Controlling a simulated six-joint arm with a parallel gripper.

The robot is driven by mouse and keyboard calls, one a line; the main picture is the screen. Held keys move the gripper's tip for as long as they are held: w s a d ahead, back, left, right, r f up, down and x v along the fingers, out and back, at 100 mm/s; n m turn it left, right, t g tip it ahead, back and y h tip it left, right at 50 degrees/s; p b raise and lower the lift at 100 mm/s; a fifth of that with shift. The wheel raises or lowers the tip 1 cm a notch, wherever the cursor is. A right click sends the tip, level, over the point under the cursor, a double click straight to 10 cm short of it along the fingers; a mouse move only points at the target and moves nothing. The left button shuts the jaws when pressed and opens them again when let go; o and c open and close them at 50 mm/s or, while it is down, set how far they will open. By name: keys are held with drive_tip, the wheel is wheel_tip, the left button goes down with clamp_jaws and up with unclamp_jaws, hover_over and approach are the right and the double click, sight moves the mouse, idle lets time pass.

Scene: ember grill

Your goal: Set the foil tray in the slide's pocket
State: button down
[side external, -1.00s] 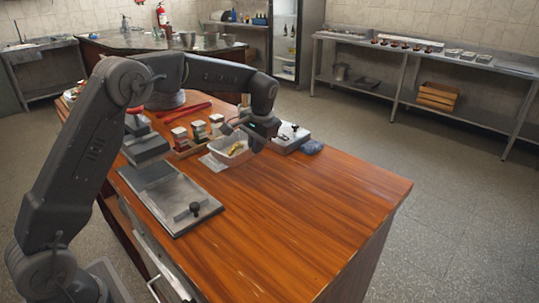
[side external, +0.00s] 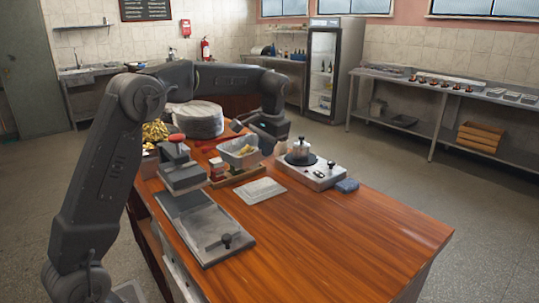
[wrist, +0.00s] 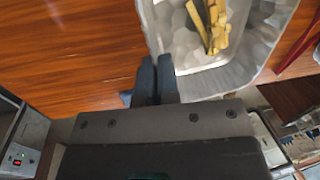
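The foil tray (side external: 238,159) is a silvery shallow tray with yellow food sticks in it. It hangs above the back of the table, apart from the pale sheet (side external: 259,190). My gripper (side external: 262,134) is shut on the tray's rim. In the wrist view my fingers (wrist: 155,78) close on the left wall of the tray (wrist: 190,84), with the sticks (wrist: 212,25) inside. The slide (side external: 207,232) is a flat grey plate with a black knob, lying at the table's left front, in front of the red-handled press (side external: 182,173). Its pocket is hard to make out.
Small containers (side external: 217,168) stand in a wooden rack beneath the tray. A round grey drum (side external: 199,119) is behind. The table's front right is clear.

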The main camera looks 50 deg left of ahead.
sight(226, 153)
drive_tip(key=shift+s+a+n, duration=0.25)
drive_tip(key=shift+s+n, duration=0.4)
drive_tip(key=shift+n, duration=0.15)
drive_tip(key=s+n, duration=0.3)
drive_tip(key=n, duration=0.1)
drive_tip(key=s+a+n+g+h, duration=0.1)
drive_tip(key=s+n, duration=0.2)
drive_tip(key=n, duration=0.1)
drive_tip(key=s+a+n, duration=0.1)
drive_tip(key=s+n, duration=0.3)
drive_tip(key=shift+a+g+h, duration=0.2)
drive_tip(key=shift+g+h, duration=0.1)
drive_tip(key=shift+g, duration=0.1)
drive_tip(key=shift+s+f+n, duration=0.3)
drive_tip(key=shift+f+n, duration=0.15)
drive_tip(key=shift+f, duration=1.8)
drive_tip(key=shift+s+f+n, duration=0.35)
drive_tip(key=shift+f+n, duration=0.05)
drive_tip(key=shift+f, duration=1.85)
drive_tip(key=shift+s+f+n, duration=0.3)
drive_tip(key=shift+f+n, duration=0.15)
drive_tip(key=shift+f, duration=1.8)
drive_tip(key=c, duration=1.3)
unclamp_jaws()
drive_tip(key=w+r, duration=0.1)
drive_tip(key=r, duration=0.8)
drive_tip(key=w+r, duration=0.1)
drive_tip(key=r, duration=0.3)
drive_tip(key=shift+w+r, duration=0.3)
